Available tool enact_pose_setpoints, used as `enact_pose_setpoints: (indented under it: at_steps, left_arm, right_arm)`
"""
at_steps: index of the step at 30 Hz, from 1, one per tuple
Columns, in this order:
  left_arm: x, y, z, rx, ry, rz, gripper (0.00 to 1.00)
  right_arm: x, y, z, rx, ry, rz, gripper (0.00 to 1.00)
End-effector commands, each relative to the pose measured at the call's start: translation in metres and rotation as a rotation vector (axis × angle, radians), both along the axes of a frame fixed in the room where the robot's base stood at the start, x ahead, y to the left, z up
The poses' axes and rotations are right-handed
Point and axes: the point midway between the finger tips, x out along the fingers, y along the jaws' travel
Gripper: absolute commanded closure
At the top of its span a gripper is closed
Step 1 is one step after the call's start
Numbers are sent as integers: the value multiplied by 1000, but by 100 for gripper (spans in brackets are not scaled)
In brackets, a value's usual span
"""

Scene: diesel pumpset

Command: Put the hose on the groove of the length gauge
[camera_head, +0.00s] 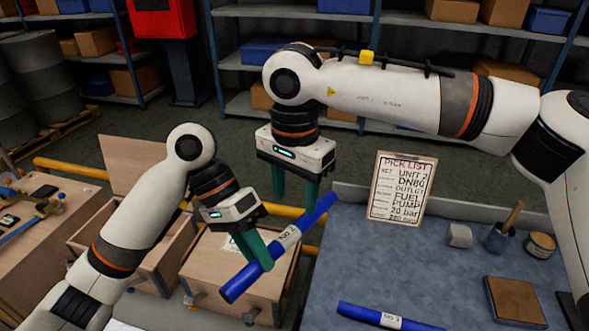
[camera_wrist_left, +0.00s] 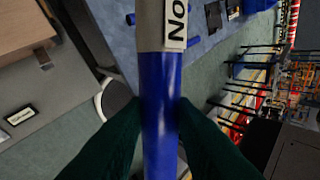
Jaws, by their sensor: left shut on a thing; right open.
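A blue hose (camera_head: 246,280) with a pale labelled band is held at a slant in the air, above the wooden boxes and the bench's left edge. My left gripper (camera_head: 262,262) is shut on it, below the band. In the left wrist view the hose (camera_wrist_left: 160,95) runs upright between the dark fingers, and its label reads "No" in part. My right gripper (camera_head: 295,194) is open, pointing down near the hose's upper end; I cannot tell whether they touch. I cannot make out the length gauge or its groove in either view.
A second labelled blue hose (camera_head: 386,317) lies at the blue bench's (camera_head: 400,265) front. A pick list (camera_head: 402,187) stands at its back. A grey block (camera_head: 459,235), a cup (camera_head: 499,237), a tin (camera_head: 541,245) and a brown block (camera_head: 514,302) stand right. Wooden boxes (camera_head: 228,265) stand left.

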Motion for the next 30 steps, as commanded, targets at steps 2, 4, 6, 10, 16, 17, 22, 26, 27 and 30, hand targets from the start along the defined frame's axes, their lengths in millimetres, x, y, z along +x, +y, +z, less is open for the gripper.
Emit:
enact_pose_setpoints:
  at_steps: [2,4,6,10,16,17,22,26,27,30]
  left_arm:
    - [0,0,0,0,0,-1,100]
    - [0,0,0,0,0,-1,100]
    - [0,0,0,-1,-1,0,100]
    - [0,0,0,0,0,-1,100]
    - [0,0,0,-1,-1,0,100]
    - [0,0,0,-1,-1,0,100]
    - [0,0,0,-1,-1,0,100]
    - [0,0,0,-1,-1,0,100]
    - [0,0,0,0,0,-1,100]
    - [0,0,0,-1,0,-1,100]
  right_arm:
    - [-1,0,-17,0,4,0,50]
    - [0,-1,-30,0,3,-2,50]
    - [-1,-1,-41,0,4,-2,50]
    - [0,-1,-57,1,2,-3,50]
    - [0,0,-69,3,1,-3,50]
    - [0,0,-70,3,0,-3,50]
    - [0,0,-70,3,0,-3,50]
    - [0,0,-70,3,0,-3,60]
    - [0,0,-70,3,0,-3,67]
    - [0,0,-70,4,0,-3,83]
